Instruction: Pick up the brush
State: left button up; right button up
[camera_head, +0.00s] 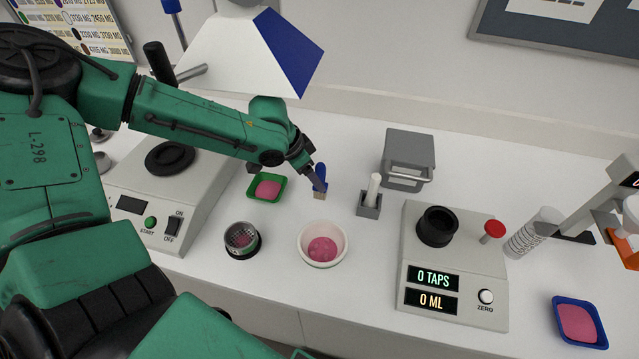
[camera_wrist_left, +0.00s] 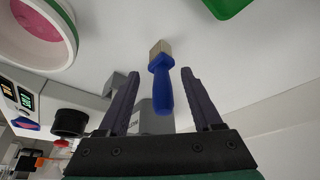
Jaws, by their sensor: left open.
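The brush (camera_head: 321,171) has a blue handle and a pale tan head. In the head view it is on the white counter, handle up and head down, partly covered by my gripper. My left gripper (camera_head: 311,181) is at the brush, its fingers pointing down beside the handle. In the left wrist view my left gripper (camera_wrist_left: 160,75) is open, with one finger on each side of the brush (camera_wrist_left: 162,85). Gaps show between the handle and both fingers. My right gripper is not in view.
Close by are a green tray (camera_head: 251,196) of pink powder, a white bowl (camera_head: 304,246), a sieve cup (camera_head: 242,240) and a grey holder (camera_head: 369,210) with a white stick. A grey box (camera_head: 410,150) stands behind, a display device (camera_head: 470,270) to the right. A lamp shade (camera_head: 240,50) hangs above my arm.

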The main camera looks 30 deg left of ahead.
aim_at(322, 175)
pick_arm(q)
jog(key=w, duration=0.1)
jog(key=w+d+f, duration=0.1)
jog(key=shift+w+d+f, duration=0.15)
jog(key=shift+w+d, duration=0.05)
jog(key=shift+w, duration=0.1)
jog(key=shift+s+a, duration=0.1)
jog(key=shift+c, duration=0.4)
jog(key=shift+s, duration=0.1)
jog(key=c, duration=0.6)
grip_shut()
